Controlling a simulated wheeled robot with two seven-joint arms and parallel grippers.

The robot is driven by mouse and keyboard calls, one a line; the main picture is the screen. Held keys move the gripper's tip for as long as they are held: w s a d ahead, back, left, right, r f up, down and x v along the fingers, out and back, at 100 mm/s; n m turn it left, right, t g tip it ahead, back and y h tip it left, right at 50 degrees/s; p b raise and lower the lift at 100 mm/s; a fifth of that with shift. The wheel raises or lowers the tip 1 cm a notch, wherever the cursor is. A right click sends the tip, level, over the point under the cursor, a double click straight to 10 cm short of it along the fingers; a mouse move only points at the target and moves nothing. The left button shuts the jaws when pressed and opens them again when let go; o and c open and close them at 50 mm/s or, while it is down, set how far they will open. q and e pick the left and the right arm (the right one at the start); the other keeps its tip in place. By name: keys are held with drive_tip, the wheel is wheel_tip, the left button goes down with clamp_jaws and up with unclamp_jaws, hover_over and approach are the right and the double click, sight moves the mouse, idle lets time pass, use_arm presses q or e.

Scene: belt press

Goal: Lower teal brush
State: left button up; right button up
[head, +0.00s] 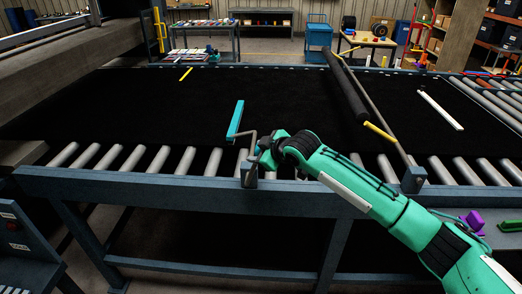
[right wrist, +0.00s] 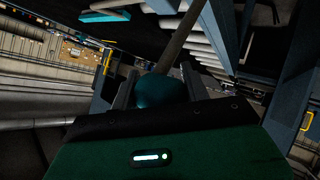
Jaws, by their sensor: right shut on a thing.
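The teal brush (head: 236,118) is a flat teal bar on a bent grey crank arm at the belt's front edge. The bar is raised above the black belt and tilted, its far end higher in the picture. My right gripper (head: 264,155) is at the front rail, beside the crank's post. In the right wrist view, its fingers are shut around a rounded teal knob (right wrist: 163,90) with a grey rod running up from it. The teal bar also shows in the right wrist view (right wrist: 106,16). My left gripper is out of view.
The black belt (head: 130,105) spreads behind a blue front rail (head: 160,184) and grey rollers (head: 130,158). A black roller bar (head: 347,88) crosses the belt right of the brush. A white bar (head: 440,109) lies further right. A purple item (head: 474,219) sits at the lower right.

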drive_tip(key=shift+r, duration=0.1)
drive_tip(key=o, duration=1.1)
drive_tip(key=shift+a, duration=0.1)
drive_tip(key=shift+c, duration=0.2)
drive_tip(key=o, duration=0.3)
drive_tip(key=shift+a, duration=0.1)
drive_tip(key=shift+s+d, duration=0.25)
drive_tip(key=shift+d, duration=0.05)
drive_tip(key=b+v, duration=0.5)
drive_tip(key=v, duration=0.8)
drive_tip(key=shift+s+a+r, duration=0.1)
